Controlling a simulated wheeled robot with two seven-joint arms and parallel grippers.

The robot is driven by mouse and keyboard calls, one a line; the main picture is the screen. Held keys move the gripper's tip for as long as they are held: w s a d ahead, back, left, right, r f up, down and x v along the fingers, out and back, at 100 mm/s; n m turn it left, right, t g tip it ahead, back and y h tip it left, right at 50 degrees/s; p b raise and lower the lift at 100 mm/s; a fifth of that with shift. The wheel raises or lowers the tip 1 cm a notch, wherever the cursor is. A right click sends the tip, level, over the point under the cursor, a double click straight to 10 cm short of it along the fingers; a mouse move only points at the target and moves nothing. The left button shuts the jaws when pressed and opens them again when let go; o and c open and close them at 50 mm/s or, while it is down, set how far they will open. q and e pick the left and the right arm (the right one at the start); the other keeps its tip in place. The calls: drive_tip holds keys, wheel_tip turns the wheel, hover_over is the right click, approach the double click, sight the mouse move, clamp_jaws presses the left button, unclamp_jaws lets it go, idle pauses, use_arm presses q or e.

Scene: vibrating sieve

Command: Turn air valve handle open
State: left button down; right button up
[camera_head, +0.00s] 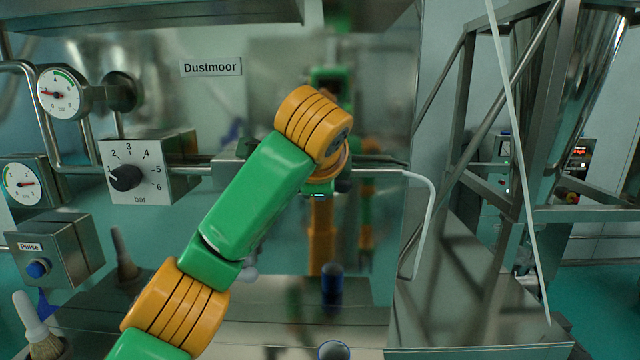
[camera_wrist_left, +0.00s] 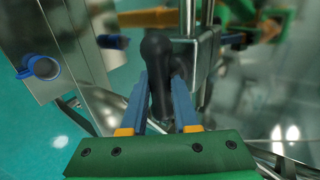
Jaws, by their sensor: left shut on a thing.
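The air valve handle (camera_wrist_left: 157,72) is a black lever with a rounded end, seen in the left wrist view against a metal pipe. My left gripper (camera_wrist_left: 161,84) has its two blue fingers on either side of the handle and is shut on it. In the head view my green and orange left arm reaches up across the middle, and its wrist covers the handle and the gripper. My right gripper is in neither view.
A pressure knob box (camera_head: 147,192), two gauges (camera_head: 58,94) and a Pulse button box (camera_head: 55,252) are at the left. A thin white hose (camera_head: 428,225) hangs right of my wrist. A steel frame (camera_head: 461,110) stands at the right. A blue-rimmed cup (camera_wrist_left: 40,68) is in the wrist view.

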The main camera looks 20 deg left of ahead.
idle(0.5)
use_arm(q)
drive_tip(key=c, duration=0.7)
unclamp_jaws()
drive_tip(key=shift+w+f, duration=0.1)
drive_tip(key=shift+s+d+b, duration=0.1)
drive_tip(key=shift+s+b, duration=0.2)
drive_tip(key=shift+s, duration=0.05)
drive_tip(key=b+v, duration=0.2)
drive_tip(key=v, duration=0.4)
drive_tip(key=shift+s+d+r, duration=0.15)
drive_tip(key=shift+r, duration=0.15)
drive_tip(key=shift+f, duration=0.1)
